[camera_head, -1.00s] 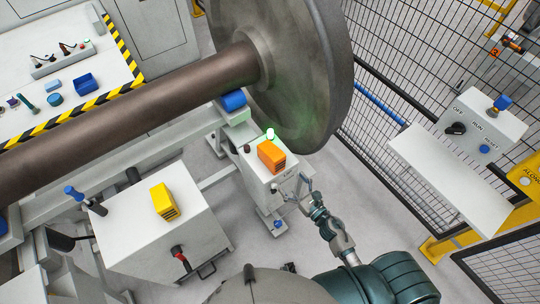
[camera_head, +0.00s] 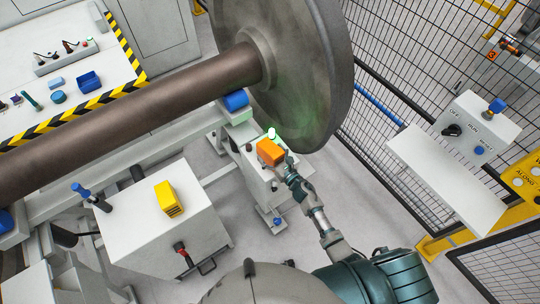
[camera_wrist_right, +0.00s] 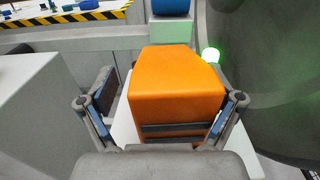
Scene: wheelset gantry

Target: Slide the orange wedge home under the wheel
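The orange wedge (camera_head: 269,151) sits on a small white stand (camera_head: 254,169) beside the wheel (camera_head: 300,75). My right gripper (camera_head: 284,161) is at the wedge's near side in the head view. In the right wrist view the orange wedge (camera_wrist_right: 176,88) lies between the two fingers of my right gripper (camera_wrist_right: 168,108). A gap shows between the left finger and the wedge. The right finger is close to the wedge's right side, and I cannot tell if it touches. The wedge's slotted end faces the palm. My left gripper is out of view.
A blue block (camera_head: 236,101) sits under the axle (camera_head: 130,110), near the wheel. A green lamp (camera_head: 271,134) glows behind the wedge. A yellow block (camera_head: 168,198) lies on a white cabinet (camera_head: 140,225) at left. A control box (camera_head: 480,130) and mesh fence stand at right.

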